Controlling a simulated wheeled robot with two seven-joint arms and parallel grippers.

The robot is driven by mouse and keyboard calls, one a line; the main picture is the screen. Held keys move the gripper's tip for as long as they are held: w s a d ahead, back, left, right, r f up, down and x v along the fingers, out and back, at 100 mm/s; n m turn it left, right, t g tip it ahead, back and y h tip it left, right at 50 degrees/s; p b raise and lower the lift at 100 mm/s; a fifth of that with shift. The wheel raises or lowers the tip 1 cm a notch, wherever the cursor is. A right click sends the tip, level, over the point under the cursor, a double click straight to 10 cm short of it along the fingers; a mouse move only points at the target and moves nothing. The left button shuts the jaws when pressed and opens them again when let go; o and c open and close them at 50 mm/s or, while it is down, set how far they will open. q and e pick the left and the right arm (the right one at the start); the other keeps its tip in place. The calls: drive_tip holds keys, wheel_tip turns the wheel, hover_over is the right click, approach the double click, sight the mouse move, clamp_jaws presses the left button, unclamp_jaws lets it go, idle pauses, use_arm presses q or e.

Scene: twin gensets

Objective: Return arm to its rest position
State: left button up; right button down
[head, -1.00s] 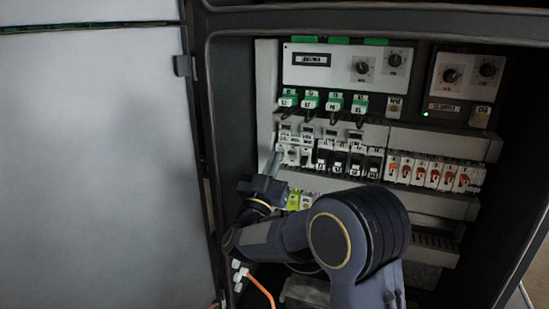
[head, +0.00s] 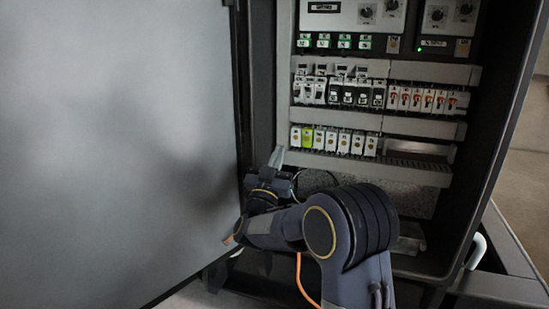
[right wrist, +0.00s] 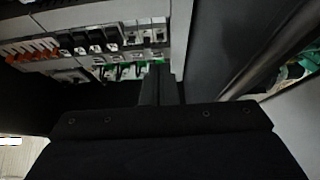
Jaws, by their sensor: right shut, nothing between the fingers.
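My right arm reaches up from the bottom of the head view. Its gripper (head: 274,160) is shut and empty, at the left edge of the cabinet opening, left of the lower row of terminal blocks (head: 334,140). It appears apart from the blocks, though the depth is hard to judge. In the right wrist view the shut fingers (right wrist: 160,84) stand in front of the breaker rows. My left gripper is in no view.
The open electrical cabinet (head: 500,110) holds breakers (head: 340,93), orange-marked switches (head: 425,100) and controllers with knobs (head: 455,15). A large grey door (head: 120,130) stands at left, close to the gripper. An orange cable (head: 301,275) hangs by the arm. Floor shows at right.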

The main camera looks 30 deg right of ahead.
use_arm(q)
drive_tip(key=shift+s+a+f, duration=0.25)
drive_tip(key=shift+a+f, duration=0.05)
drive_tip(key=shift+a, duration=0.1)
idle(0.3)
